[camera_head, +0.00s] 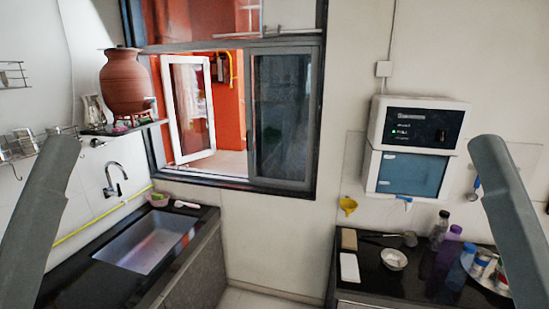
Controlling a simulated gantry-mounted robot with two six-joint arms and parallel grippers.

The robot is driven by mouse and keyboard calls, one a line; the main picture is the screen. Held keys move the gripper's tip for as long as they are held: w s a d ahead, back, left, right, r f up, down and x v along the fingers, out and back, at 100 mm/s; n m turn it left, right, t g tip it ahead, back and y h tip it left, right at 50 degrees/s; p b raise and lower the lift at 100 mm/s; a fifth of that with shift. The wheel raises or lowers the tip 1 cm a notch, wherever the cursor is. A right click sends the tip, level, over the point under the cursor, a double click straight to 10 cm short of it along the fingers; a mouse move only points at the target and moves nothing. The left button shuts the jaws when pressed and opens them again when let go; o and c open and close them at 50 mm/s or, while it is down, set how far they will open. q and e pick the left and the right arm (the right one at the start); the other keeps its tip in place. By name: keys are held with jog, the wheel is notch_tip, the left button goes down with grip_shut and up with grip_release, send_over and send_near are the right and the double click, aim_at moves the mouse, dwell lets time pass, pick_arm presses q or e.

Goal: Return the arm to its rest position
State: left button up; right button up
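My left arm (42,215) comes in at the left edge and slants down and out of the picture. My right arm (508,215) comes in at the right edge and slants down the same way. Both arms look raised, and neither gripper shows in the head view. A brown clay waterpot (126,84) stands upright on a small dark shelf (108,130) at the upper left, with a small tap low on its right side. No arm touches the pot.
A sink (150,243) with a wall faucet (115,178) is at the lower left. A dark counter (375,285) at the lower right holds a white bowl (393,260), several bottles and a tray. A water purifier (418,125) hangs above it. Floor between the counters is clear.

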pick_arm(q)
notch_tip(320, 180, up, 20)
jog(key=p, duration=1.5)
jog(key=shift+f+p, duration=0.25)
jog(key=shift+p, duration=0.05)
pick_arm(e)
notch_tip(320, 180, up, 20)
jog(key=shift+f, duration=0.25)
